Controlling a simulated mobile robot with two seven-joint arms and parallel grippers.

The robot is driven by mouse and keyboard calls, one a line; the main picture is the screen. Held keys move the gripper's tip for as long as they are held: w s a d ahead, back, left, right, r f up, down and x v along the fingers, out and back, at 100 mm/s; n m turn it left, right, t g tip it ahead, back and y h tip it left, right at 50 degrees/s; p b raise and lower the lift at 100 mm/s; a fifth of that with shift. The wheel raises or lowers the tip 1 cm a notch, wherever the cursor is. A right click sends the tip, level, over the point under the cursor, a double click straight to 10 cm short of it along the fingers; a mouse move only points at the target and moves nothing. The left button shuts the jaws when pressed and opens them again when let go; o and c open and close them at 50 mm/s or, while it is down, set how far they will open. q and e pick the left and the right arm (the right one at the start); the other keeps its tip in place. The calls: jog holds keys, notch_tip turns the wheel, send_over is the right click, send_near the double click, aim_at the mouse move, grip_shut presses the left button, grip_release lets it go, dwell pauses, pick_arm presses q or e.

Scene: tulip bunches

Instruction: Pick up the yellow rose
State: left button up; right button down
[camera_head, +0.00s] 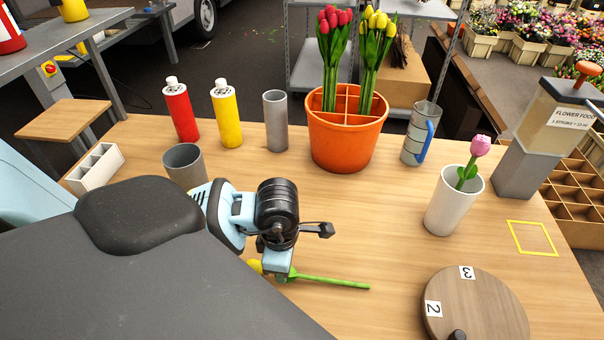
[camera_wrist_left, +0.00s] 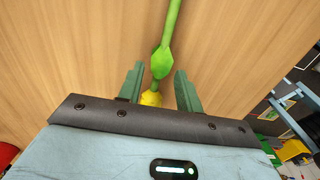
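The yellow rose lies on the wooden table in front of me. In the head view its green stem (camera_head: 335,283) points right and its yellow bloom (camera_head: 255,266) is partly covered by my left gripper (camera_head: 278,271). In the left wrist view my left gripper (camera_wrist_left: 159,70) is open. The green stem (camera_wrist_left: 172,25) passes between its two fingers, with the yellow bloom (camera_wrist_left: 151,98) near the palm. Gaps show on both sides of the flower. My right gripper is not in view.
An orange pot (camera_head: 345,145) holds red and yellow tulips. A white cup (camera_head: 455,205) holds a pink flower. A grey cup (camera_head: 184,164), a red bottle (camera_head: 181,112) and a yellow bottle (camera_head: 226,117) stand behind my arm. A round wooden disc (camera_head: 480,310) lies front right, near a yellow square outline (camera_head: 532,238).

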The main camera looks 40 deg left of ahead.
pick_arm(q)
jog(key=shift+f, duration=1.3)
jog(key=shift+c, duration=0.4)
grip_shut()
